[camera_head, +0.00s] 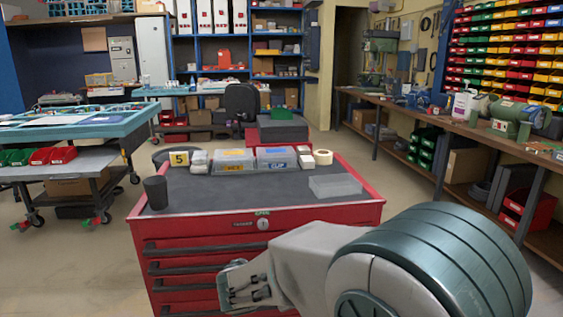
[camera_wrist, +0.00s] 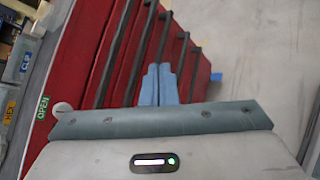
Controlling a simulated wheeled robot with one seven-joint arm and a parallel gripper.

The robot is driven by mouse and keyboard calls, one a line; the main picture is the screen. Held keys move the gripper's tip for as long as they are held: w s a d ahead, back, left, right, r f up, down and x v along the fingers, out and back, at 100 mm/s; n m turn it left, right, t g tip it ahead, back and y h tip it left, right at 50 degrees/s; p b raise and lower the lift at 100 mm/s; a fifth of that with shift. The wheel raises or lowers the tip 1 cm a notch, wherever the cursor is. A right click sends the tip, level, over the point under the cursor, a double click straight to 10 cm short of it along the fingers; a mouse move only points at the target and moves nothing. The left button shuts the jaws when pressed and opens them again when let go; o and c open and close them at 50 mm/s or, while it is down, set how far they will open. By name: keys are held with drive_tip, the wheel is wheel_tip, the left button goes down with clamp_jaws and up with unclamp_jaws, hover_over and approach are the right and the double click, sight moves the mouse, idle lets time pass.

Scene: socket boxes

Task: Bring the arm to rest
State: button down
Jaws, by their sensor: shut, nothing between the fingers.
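My gripper (camera_head: 249,294) is low in front of the red drawer cabinet (camera_head: 205,236) in the head view, beside its drawer fronts and below its top. In the wrist view the two blue-grey fingers (camera_wrist: 160,86) are together, with nothing between them. Behind them the wrist view shows the cabinet's red drawers with dark handles (camera_wrist: 128,55) and the pale floor. My forearm fills the lower right of the head view. Whether the gripper touches the cabinet I cannot tell.
A workbench (camera_head: 450,124) runs along the right. Open floor lies left of the cabinet.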

drive_tip(key=s+d+r+m+g+p, duration=0.4)
drive_tip(key=s+d+r+m, duration=0.15)
drive_tip(key=d, duration=0.25)
drive_tip(key=s+d+r+m+g+y+p, duration=0.2)
drive_tip(key=s+r+m+y+p, duration=0.6)
drive_tip(key=s+r+m+p, duration=0.3)
drive_tip(key=s+m, duration=0.3)
drive_tip(key=m, duration=0.1)
drive_tip(key=shift+s+g, duration=0.3)
drive_tip(key=shift+s, duration=0.1)
drive_tip(key=shift+d, duration=0.15)
